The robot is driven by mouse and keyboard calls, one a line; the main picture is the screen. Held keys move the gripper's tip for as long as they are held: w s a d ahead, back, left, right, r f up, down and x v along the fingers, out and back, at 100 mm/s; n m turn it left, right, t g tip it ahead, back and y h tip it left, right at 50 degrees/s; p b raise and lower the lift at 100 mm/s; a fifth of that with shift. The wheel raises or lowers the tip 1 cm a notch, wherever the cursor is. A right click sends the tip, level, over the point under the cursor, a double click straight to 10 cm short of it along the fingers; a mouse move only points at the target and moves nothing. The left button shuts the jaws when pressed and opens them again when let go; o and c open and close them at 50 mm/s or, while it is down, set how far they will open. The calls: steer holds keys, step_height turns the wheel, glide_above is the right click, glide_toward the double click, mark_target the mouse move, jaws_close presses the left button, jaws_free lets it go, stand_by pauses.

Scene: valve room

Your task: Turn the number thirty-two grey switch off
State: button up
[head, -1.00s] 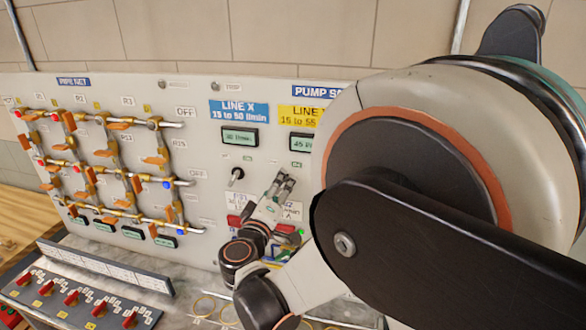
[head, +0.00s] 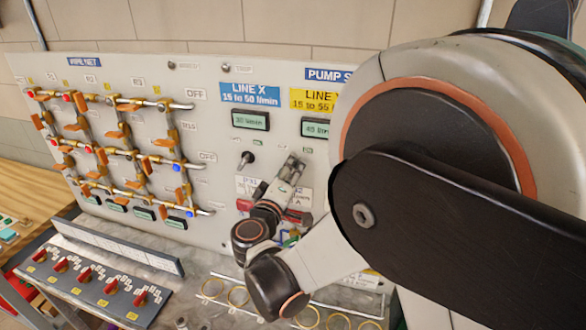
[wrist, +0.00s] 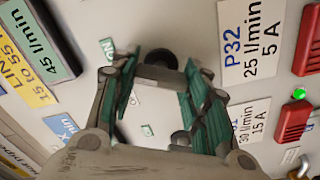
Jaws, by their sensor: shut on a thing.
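My gripper (head: 294,162) is at the panel (head: 215,75), below the right-hand display and above the labels. In the wrist view my gripper (wrist: 159,78) is shut at the number thirty-two switch, whose dark round base (wrist: 156,60) shows just beyond the fingertips. The P32 label (wrist: 246,40) is beside it. The fingers hide the lever, so I cannot tell its tilt. A neighbouring toggle switch (head: 246,159) stands to the left of my gripper in the head view, below the LINE X display (head: 250,120).
The P31 label (wrist: 249,122), red blocks (wrist: 294,120) and a lit green lamp (wrist: 298,94) are close by. Pipes with orange handles (head: 120,150) fill the panel's left side. A box with red knobs (head: 95,275) sits on the bench below. My arm covers the right side.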

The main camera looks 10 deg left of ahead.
steer(key=shift+f, duration=0.1)
steer(key=shift+f+n+b, duration=0.1)
steer(key=shift+n+b, duration=0.9)
steer(key=shift+n, duration=0.2)
steer(key=n+b, duration=0.2)
steer(key=n, duration=0.1)
steer(key=shift+f+n, duration=0.1)
steer(key=shift+n, duration=0.2)
steer(key=n+b, duration=0.2)
steer(key=n, duration=0.3)
steer(key=shift+n+b, duration=0.3)
steer(key=shift+b, duration=0.1)
steer(key=o, duration=1.1)
steer(key=shift+s, duration=0.1)
steer(key=shift+c, duration=0.2)
